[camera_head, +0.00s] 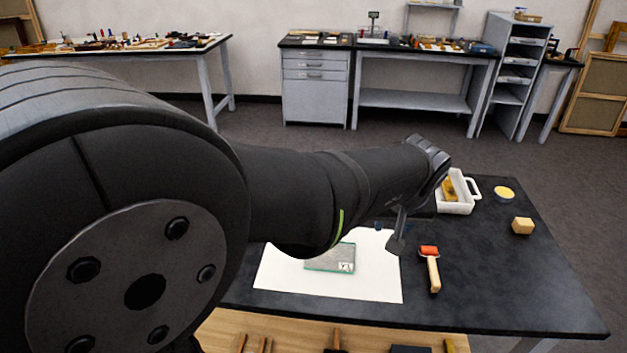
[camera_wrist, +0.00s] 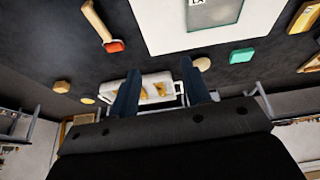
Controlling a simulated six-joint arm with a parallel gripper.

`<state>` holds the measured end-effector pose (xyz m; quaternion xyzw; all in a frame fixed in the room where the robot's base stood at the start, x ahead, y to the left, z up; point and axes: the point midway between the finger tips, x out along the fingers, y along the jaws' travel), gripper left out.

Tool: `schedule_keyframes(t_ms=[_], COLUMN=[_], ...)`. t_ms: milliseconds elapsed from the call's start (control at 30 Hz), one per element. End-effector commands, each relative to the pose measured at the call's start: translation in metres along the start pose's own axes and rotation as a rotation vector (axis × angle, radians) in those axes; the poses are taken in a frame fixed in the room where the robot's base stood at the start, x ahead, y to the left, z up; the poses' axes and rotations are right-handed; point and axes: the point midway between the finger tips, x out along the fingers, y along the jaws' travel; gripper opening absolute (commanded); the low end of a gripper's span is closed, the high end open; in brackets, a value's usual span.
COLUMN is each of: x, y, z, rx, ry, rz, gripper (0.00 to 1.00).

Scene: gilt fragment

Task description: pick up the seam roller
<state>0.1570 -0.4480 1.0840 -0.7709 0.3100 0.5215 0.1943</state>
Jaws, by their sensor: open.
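The seam roller (camera_head: 431,270) lies on the dark table to the right of the white sheet. It has a red-orange roller head and a pale wooden handle pointing toward the front of the table. In the wrist view the seam roller (camera_wrist: 104,30) shows at the upper left, outside the fingers. My gripper (camera_head: 396,238) is above the sheet's right edge, a little left of the roller and apart from it. In the wrist view my gripper (camera_wrist: 160,82) has its two fingers spread with nothing held between them. My arm hides part of the table's left side.
A white tray (camera_head: 470,206) with a yellow sponge stands behind the roller. A yellow disc (camera_head: 504,192) and a tan block (camera_head: 522,226) are further right. A glass plate (camera_head: 328,258) lies on the white sheet (camera_head: 275,277).

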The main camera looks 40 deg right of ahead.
Motion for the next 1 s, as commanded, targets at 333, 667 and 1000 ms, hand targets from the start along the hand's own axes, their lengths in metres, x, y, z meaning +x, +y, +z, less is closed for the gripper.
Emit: schedule_keyframes(t_ms=[333, 667, 1000], x=[0.02, 0.068, 0.133], y=[0.125, 0.131, 0.13], z=[0.01, 0.011, 0.01], rx=[0.044, 0.043, 0.043], ry=[0.0, -0.001, 0.0], rz=[-0.007, -0.012, -0.01], gripper=[0.44, 0.44, 0.44])
